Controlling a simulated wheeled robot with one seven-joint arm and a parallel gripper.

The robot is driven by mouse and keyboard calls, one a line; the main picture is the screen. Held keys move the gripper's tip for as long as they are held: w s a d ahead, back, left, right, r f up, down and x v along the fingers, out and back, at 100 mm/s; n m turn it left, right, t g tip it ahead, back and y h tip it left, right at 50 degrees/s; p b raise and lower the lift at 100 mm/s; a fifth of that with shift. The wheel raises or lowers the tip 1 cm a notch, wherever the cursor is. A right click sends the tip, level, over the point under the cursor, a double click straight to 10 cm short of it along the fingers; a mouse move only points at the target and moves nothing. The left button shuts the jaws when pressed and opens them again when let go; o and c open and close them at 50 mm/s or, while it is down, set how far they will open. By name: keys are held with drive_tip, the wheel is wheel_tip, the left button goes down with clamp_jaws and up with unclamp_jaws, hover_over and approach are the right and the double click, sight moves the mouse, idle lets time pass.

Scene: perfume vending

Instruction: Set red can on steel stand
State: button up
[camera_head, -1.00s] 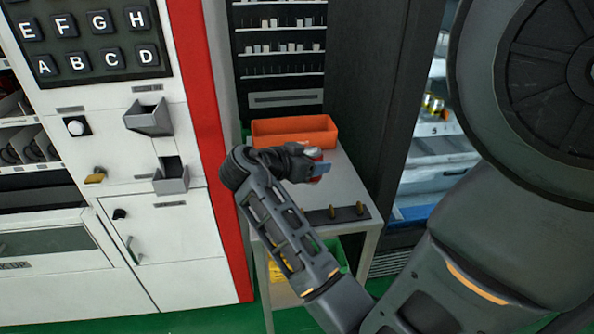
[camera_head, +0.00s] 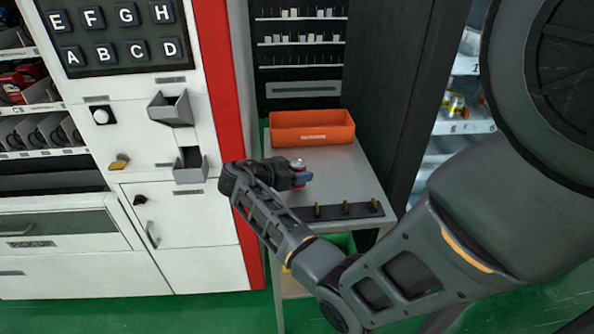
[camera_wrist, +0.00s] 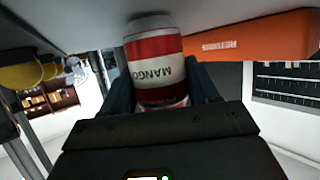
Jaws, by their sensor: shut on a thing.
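The red can (camera_head: 298,164) is held in my gripper (camera_head: 299,180) over the left part of the steel stand (camera_head: 348,178). In the wrist view the can (camera_wrist: 158,55) is red and white with "MANGO" on it, upside down in this picture. My gripper's dark fingers (camera_wrist: 163,90) are shut on both its sides. The can looks upright, its base at or very close to the grey stand top. I cannot tell whether it touches. In the head view my gripper hides the can's lower part.
An orange bin (camera_head: 312,127) stands at the back of the stand, behind the can. A dark strip with brass pegs (camera_head: 346,209) lies along the front edge. The white vending machine (camera_head: 190,235) is to the left. The stand top right of the can is clear.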

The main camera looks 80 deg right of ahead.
drive_tip(key=shift+f, duration=0.2)
drive_tip(key=o, duration=1.2)
drive_tip(key=shift+c, duration=0.2)
drive_tip(key=shift+r, duration=0.1)
drive_tip(key=shift+r, duration=0.1)
drive_tip(key=b+v, duration=0.2)
drive_tip(key=v, duration=1)
